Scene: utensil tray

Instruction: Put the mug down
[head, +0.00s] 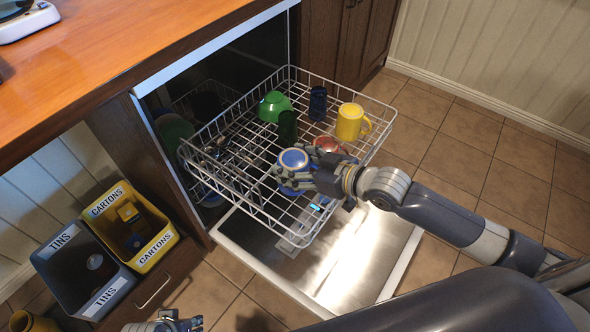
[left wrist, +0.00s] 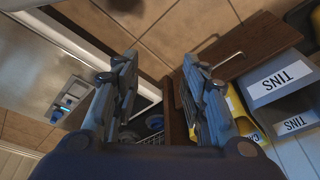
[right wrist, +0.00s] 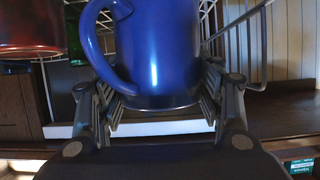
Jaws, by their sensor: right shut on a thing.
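My right gripper (head: 318,173) is shut on a blue mug (head: 293,160) over the near right part of the wire dishwasher rack (head: 262,214). A round face of the mug points up in the head view. The mug fills the middle of the right wrist view (right wrist: 155,50), between the fingers, with its handle on the left. Whether its lower edge touches the rack is hidden. My left gripper (left wrist: 158,90) is open and empty, with its fingers well apart; in the head view only part of it shows at the bottom edge (head: 165,322).
The rack also holds a yellow mug (head: 351,122), a red item (head: 331,146), a green bowl (head: 273,105), a dark green glass (head: 287,128) and a dark blue glass (head: 318,103). The wooden counter (head: 110,40) is upper left. Tins (head: 75,262) and cartons (head: 130,228) bins stand lower left.

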